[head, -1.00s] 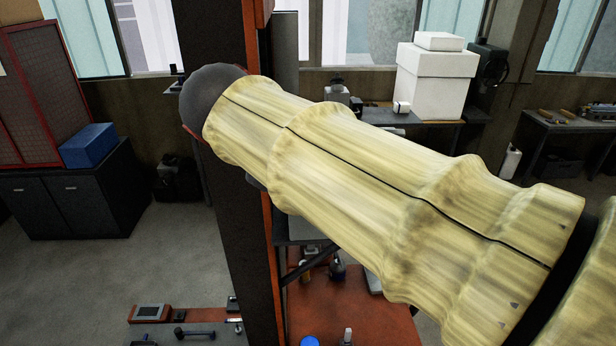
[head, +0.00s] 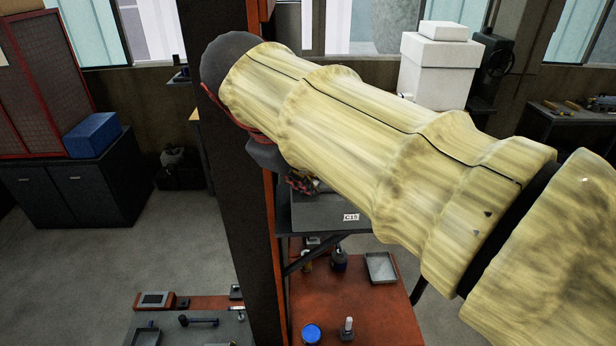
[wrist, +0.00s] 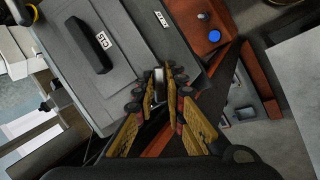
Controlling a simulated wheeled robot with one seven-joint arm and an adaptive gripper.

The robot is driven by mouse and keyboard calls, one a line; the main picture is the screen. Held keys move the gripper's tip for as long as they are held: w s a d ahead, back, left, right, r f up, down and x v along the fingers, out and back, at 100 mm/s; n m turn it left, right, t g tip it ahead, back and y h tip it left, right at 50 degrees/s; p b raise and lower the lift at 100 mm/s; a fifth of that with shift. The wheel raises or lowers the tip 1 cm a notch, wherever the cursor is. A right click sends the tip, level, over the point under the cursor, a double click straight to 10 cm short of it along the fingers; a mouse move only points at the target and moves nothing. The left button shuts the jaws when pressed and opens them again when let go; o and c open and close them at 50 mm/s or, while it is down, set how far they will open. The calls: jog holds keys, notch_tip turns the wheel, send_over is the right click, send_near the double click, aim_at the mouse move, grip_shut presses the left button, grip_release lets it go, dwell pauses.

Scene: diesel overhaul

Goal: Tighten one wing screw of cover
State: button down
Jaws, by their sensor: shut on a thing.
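My gripper (wrist: 163,92) has yellow fingers with dark and red joints. They are closed in on a small pale, silvery piece (wrist: 158,84), too small to identify. In the head view my own arm hides most of the gripper; only a bit of it shows below the arm's far end. In the wrist view a grey flat panel (wrist: 125,75) with a black bar-shaped handle lies beyond the fingers, to the left. It looks like the cover, but I cannot be sure. I cannot make out any wing screw clearly.
A dark post with orange edges (head: 232,200) stands left of my gripper. A grey surface (head: 320,218) with a C15 label lies behind my arm. Below it, an orange shelf (head: 370,315) holds a blue-topped can (head: 311,333) and a tray (head: 381,267). Open floor is at left.

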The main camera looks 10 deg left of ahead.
jog(key=shift+w+r+m+g, duration=0.15)
jog(key=shift+m+g, duration=0.25)
jog(key=shift+m, duration=0.7)
jog(key=shift+m+y, duration=0.4)
jog(key=shift+m, duration=0.6)
jog(key=shift+m+g+p, duration=0.3)
jog(key=shift+m+g, duration=0.1)
jog(key=shift+m, duration=0.2)
jog(key=m+y, duration=0.1)
jog(key=m, duration=0.2)
jog(key=shift+g, duration=0.3)
jog(key=shift+m+y+b, duration=0.4)
jog(key=shift+m, duration=0.4)
jog(key=shift+m+y+b, duration=0.3)
jog(key=shift+m+y, duration=0.2)
jog(key=shift+m, duration=0.7)
